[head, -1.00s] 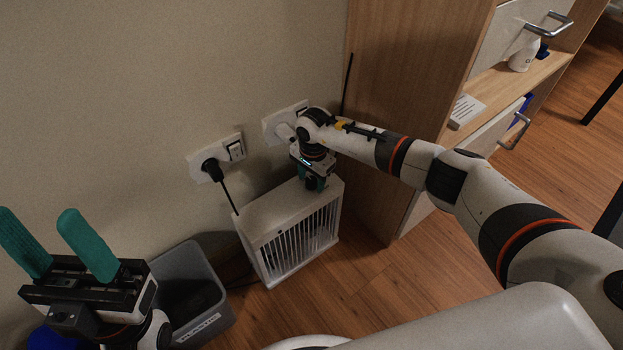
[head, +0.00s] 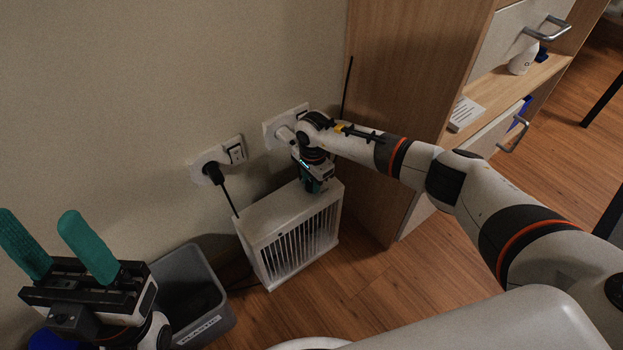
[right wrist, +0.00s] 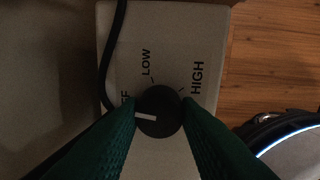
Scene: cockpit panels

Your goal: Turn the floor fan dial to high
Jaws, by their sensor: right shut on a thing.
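The floor fan (head: 290,222) is a white box with a slatted front, standing on the wood floor against the wall. Its round black dial (right wrist: 158,113) shows in the right wrist view, on the pale top face. The dial's white mark points left, close to the partly hidden OFF label (right wrist: 125,97). The LOW label (right wrist: 146,62) and the HIGH label (right wrist: 197,78) are in plain view. My right gripper (head: 314,187) points down at the fan's top, its green fingers shut on the dial from both sides. My left gripper (head: 38,214) is open and empty at the lower left.
Wall sockets (head: 216,160) with a black plug and cord are behind the fan. A grey plastic bin (head: 205,318) stands left of it. A wooden cabinet (head: 400,90) is close on the right. Floor in front of the fan is free.

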